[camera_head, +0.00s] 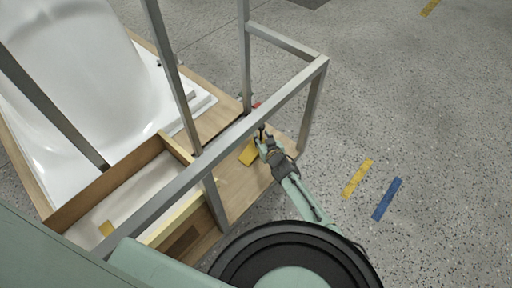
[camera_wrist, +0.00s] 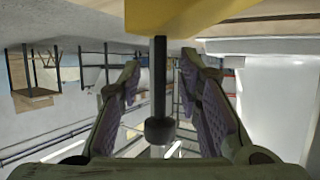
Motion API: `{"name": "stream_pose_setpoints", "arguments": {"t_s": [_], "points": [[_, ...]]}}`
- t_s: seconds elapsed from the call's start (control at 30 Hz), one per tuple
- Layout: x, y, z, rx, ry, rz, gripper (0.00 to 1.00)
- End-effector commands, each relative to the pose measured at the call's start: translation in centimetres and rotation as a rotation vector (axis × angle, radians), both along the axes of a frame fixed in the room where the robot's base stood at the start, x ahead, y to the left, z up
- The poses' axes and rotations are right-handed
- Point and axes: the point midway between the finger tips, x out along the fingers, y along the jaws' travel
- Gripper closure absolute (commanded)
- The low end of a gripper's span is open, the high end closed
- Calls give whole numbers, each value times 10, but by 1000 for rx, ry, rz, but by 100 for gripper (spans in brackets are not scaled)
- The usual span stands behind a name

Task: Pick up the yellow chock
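The yellow chock (camera_head: 248,154) lies on the wooden board beside the metal frame in the head view. In the wrist view the yellow block (camera_wrist: 190,16) fills the top middle. A black rod with a round knob (camera_wrist: 160,130) extends from it between my fingers. My gripper (camera_head: 264,139) is at the chock's right side in the head view. In the wrist view my gripper (camera_wrist: 159,75) is open, with one finger on each side of the rod and visible gaps to both. My gripper hides part of the chock in the head view.
A grey metal frame (camera_head: 283,91) stands close around the board. A white bathtub shell (camera_head: 75,75) lies at the left. Open speckled floor (camera_head: 420,120) lies to the right, with yellow and blue floor strips.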

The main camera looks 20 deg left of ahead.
Motion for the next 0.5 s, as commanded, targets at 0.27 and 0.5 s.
{"name": "stream_pose_setpoints", "arguments": {"t_s": [0.27,0.5], "points": [[10,9,-6,1,1,-1,68],[10,9,-6,1,1,-1,72]]}}
